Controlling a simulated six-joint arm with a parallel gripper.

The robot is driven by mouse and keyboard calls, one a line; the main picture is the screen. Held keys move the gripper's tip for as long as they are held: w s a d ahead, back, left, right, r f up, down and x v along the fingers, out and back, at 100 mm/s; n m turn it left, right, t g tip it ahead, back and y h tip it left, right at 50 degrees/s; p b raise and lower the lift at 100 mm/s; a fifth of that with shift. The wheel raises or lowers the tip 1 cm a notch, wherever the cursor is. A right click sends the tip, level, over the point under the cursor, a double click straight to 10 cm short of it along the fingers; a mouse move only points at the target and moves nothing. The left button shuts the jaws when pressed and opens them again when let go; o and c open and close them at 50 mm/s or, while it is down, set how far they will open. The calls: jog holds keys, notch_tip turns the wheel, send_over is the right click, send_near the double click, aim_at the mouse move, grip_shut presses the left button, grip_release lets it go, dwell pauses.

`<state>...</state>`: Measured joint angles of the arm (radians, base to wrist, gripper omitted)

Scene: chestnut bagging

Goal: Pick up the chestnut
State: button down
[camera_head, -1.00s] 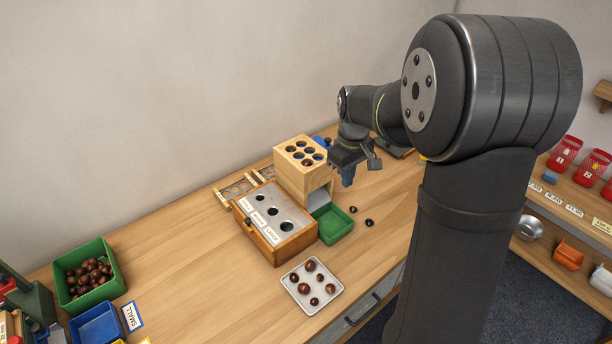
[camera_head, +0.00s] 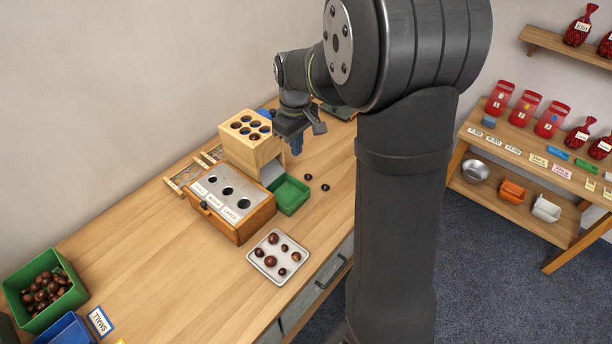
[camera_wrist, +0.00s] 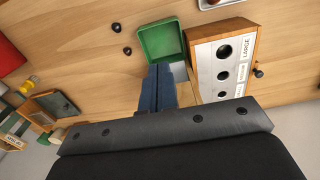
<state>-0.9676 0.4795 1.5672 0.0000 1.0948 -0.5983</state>
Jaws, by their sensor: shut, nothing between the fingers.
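Two small dark chestnuts lie loose on the table beside the green tray, one nearer the tray (camera_head: 308,177) and one further right (camera_head: 326,187). Both also show in the wrist view, at the upper left (camera_wrist: 117,27) and just below it (camera_wrist: 127,50). My gripper (camera_head: 296,148) hangs above the table behind the green tray (camera_head: 291,196). Its blue fingers (camera_wrist: 162,82) are together and empty, and in the wrist view they overlap the near edge of the green tray. The chestnuts are apart from the fingers.
A wooden sizing box (camera_head: 230,226) with holes and a wooden block with holes (camera_head: 247,128) stand left of the green tray. A white tray (camera_head: 262,254) holds several chestnuts. A green bin (camera_head: 75,293) of chestnuts is at lower left. A shelf (camera_head: 540,165) stands right.

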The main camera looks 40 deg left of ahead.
dwell(0.4)
jog(key=c, duration=1.1)
grip_release()
jog(key=shift+c, duration=0.2)
jog(key=m+y, duration=0.1)
jog(key=m, duration=0.3)
send_near(309, 176)
notch_tip(309, 176, down, 2)
jog(key=shift+a+f+t, duration=0.1)
jog(key=shift+a+t, duration=0.1)
jog(key=shift+t, duration=0.1)
jog(key=shift+m, duration=0.3)
jog(key=shift+a+f, duration=0.2)
jog(key=shift+f, duration=2.75)
